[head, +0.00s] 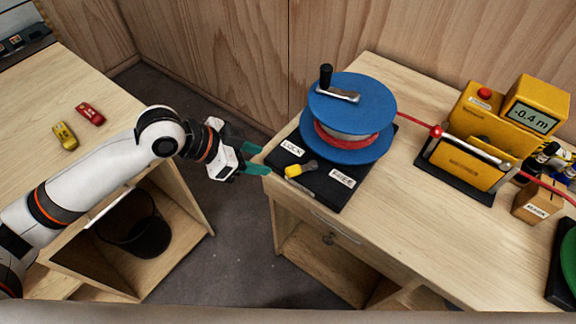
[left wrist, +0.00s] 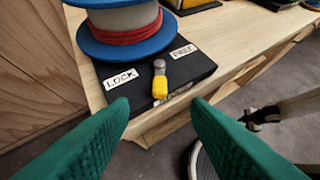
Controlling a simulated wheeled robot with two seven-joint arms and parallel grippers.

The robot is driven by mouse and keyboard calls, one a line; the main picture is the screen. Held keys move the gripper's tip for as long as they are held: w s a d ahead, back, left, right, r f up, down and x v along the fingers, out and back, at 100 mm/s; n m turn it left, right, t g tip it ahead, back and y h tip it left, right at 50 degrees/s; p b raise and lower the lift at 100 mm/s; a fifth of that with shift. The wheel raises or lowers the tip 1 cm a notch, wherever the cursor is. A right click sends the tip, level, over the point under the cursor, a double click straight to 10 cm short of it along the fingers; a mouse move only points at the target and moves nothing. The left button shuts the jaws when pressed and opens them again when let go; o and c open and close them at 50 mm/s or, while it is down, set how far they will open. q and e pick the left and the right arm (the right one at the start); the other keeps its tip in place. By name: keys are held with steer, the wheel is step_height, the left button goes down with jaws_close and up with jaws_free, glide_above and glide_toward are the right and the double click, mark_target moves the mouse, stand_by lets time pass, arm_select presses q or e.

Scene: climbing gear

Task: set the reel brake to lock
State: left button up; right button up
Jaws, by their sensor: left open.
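The blue reel (head: 345,140) stands on a black base (head: 322,188) at the table's near left corner. Its brake lever has a grey stub and a yellow handle (head: 293,171). The LOCK label (head: 292,149) and the FREE label (head: 342,178) lie on either side of the lever. In the left wrist view the yellow handle (left wrist: 159,88) points towards me, between LOCK (left wrist: 122,78) and FREE (left wrist: 183,50), lined up with neither. My left gripper (head: 262,159), with green fingers, is open and empty, just left of the base and apart from the lever. My right gripper is out of view.
A red line runs from the reel to a yellow meter (head: 462,160) reading -0.4 m. A small wooden box (head: 538,202) stands right of it. A left-hand table carries a red (head: 90,113) and a yellow item (head: 64,136). A floor gap separates the tables.

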mark_target(293, 165)
arm_select(q)
steer(key=x, duration=1)
steer(key=shift+d+p, duration=0.2)
steer(key=shift+p, duration=0.2)
jaws_close()
steer(key=shift+w+a+f+m+g+h+b, duration=0.15)
steer(key=shift+w+m+g+b, duration=0.15)
steer(key=shift+m+g+b, duration=0.15)
steer(key=shift+w+a+f+m+g+h+b, duration=0.1)
steer(key=shift+w+m+g+h+b, duration=0.05)
steer(key=shift+w+m+g+b, duration=0.3)
steer(key=shift+r+m, duration=0.15)
steer(key=shift+m, duration=0.45)
steer(key=shift+r+g, duration=0.1)
steer(key=shift+g, duration=0.2)
jaws_free()
